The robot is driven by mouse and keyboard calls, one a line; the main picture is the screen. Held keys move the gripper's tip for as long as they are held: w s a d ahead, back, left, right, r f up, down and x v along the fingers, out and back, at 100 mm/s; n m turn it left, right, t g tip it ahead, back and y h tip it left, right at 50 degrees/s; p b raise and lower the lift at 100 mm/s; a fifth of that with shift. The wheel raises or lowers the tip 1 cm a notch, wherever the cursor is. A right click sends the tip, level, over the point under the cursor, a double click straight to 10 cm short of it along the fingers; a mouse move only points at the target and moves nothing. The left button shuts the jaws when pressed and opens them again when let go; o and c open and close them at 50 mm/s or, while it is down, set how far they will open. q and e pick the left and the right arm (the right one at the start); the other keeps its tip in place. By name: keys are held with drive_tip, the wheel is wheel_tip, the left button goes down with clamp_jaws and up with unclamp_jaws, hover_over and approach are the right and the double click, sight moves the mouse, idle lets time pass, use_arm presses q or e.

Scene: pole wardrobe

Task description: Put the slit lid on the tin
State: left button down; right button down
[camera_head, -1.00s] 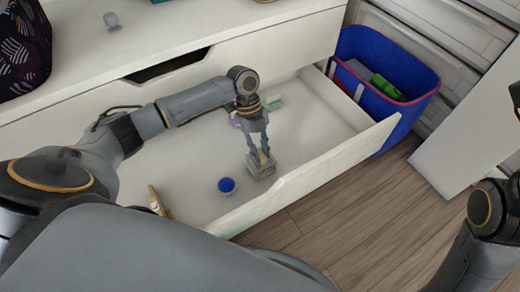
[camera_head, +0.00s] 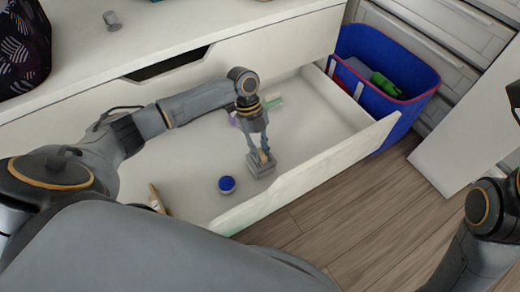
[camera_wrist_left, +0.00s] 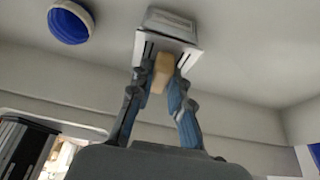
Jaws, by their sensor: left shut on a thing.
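The grey square tin (camera_head: 261,170) stands on the drawer floor near the drawer front. My left gripper (camera_head: 259,150) points down over it. In the left wrist view the gripper (camera_wrist_left: 161,85) is shut on the tan knob (camera_wrist_left: 162,68) of the slit lid (camera_wrist_left: 172,43). Dark slits show on the lid on either side of the knob. The lid is at the top of the tin (camera_wrist_left: 172,19); I cannot tell whether it rests flush or hovers slightly. The fingers hide part of the lid. My right gripper is not in view.
A round blue-topped container (camera_head: 227,184) stands left of the tin and shows in the wrist view (camera_wrist_left: 70,22). A wooden-looking item (camera_head: 156,198) lies farther left in the open drawer (camera_head: 318,98). A blue bin (camera_head: 405,62) stands beyond the drawer's right side.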

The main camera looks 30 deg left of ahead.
use_arm(q)
drive_tip(key=shift+f, duration=0.4)
idle(0.4)
drive_tip(key=c, duration=1.2)
unclamp_jaws()
drive_tip(key=v, duration=0.7)
drive_tip(key=shift+a+r, duration=0.15)
drive_tip(key=shift+r, duration=0.1)
